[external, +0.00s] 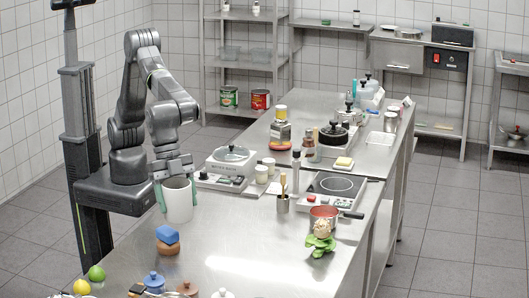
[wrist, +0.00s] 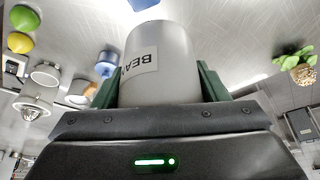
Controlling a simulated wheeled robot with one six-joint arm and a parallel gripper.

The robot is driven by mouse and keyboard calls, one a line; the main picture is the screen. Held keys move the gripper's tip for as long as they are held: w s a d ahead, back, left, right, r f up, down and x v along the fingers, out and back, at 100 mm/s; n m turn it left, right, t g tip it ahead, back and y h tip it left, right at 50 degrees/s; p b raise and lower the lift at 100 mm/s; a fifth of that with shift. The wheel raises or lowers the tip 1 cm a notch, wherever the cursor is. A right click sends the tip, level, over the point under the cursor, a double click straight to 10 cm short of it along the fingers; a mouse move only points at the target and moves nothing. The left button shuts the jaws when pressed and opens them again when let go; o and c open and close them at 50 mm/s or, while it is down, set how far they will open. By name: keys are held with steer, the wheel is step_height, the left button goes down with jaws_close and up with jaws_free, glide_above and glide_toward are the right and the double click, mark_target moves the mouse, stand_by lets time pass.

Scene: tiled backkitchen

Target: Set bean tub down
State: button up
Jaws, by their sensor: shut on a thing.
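The bean tub (external: 178,201) is a white cylinder held upright between the green fingers of my gripper (external: 177,192). In the wrist view the tub (wrist: 172,80) shows a label reading "BEAN", partly cut off by its curve. The fingers of my gripper (wrist: 160,88) press on either side of it. The tub is at the left edge of the steel table (external: 235,245) in the external view. I cannot tell whether its base touches the steel top.
A lime (external: 97,273), a lemon (external: 82,287) and small lidded pots (external: 154,281) are at the front left. A leafy plant (external: 320,238) and red pan (external: 324,213) stand right. The middle of the table is clear.

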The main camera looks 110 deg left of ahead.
steer(key=s+a+f+b, duration=0.2)
steer(key=s+a+b, duration=0.1)
steer(key=s+a, duration=0.9)
steer(key=f, duration=0.9)
steer(key=shift+s+d+f, duration=0.3)
steer(key=shift+s, duration=0.1)
steer(key=shift+f, duration=0.1)
steer(key=shift+f, duration=0.15)
steer(key=o, duration=1.3)
steer(key=shift+c, duration=0.2)
steer(key=shift+r, duration=0.5)
steer(key=v, duration=1.1)
steer(key=shift+s+r, duration=0.2)
